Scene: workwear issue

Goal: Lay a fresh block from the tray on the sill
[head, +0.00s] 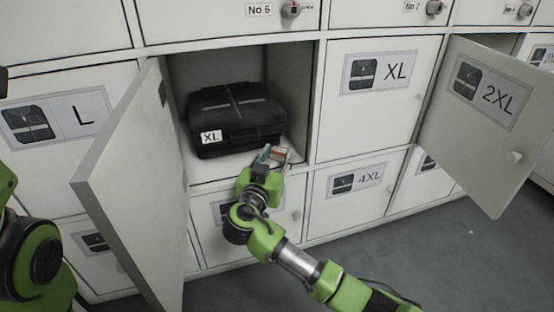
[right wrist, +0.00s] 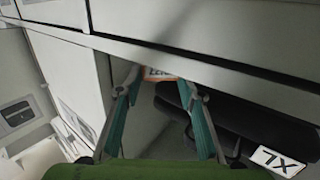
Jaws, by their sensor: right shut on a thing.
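My right gripper (head: 268,154) reaches into the open locker compartment at its front right corner. It is shut on a small orange-and-white block (right wrist: 160,73), whose printed face shows between the fingertips in the right wrist view. The block (head: 281,153) also shows in the head view, just over the sill (head: 222,176) of the compartment, right of the black pack. I cannot tell whether it touches the sill. No tray is in view. My left arm shows at the left edge of the head view, with its gripper out of sight.
A black pack labelled XL (head: 236,112) lies inside the compartment. The compartment's door (head: 130,180) stands open on the left. A closed XL door (head: 370,110) is on the right, and a 2XL door (head: 487,110) stands open beyond it. Grey floor (head: 420,260) is clear below.

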